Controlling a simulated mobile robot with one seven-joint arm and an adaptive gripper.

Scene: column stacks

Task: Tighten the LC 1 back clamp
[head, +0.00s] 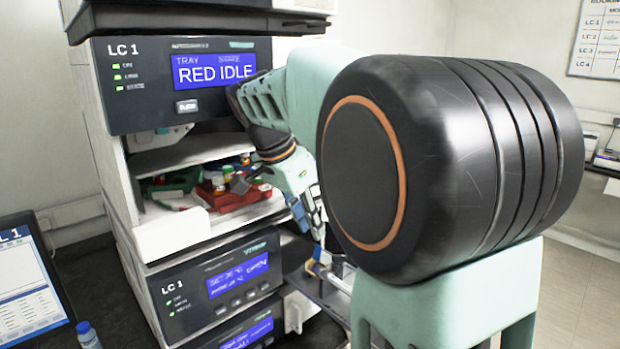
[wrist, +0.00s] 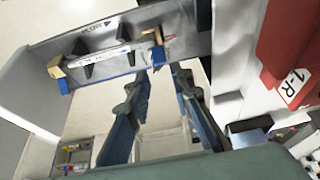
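In the wrist view a thin white column (wrist: 95,62) lies in a grey holder (wrist: 120,28). A tan clamp with blue on it (wrist: 60,74) sits at its left end, and another tan clamp (wrist: 153,51) at its right end. I cannot tell which is the back one. My gripper (wrist: 161,72) is open, its two dark fingers apart, with the tips close to the right-hand clamp. Contact is not clear. In the head view my gripper (head: 316,232) is beside the right side of the LC 1 stack (head: 180,85), above the holder (head: 335,275), partly hidden by my arm.
An open tray bay (head: 170,225) in the stack holds a red rack (head: 240,195) and a green one. A red part marked 1-R (wrist: 288,60) is close on the right in the wrist view. A monitor (head: 30,285) and a small bottle (head: 88,335) stand at left.

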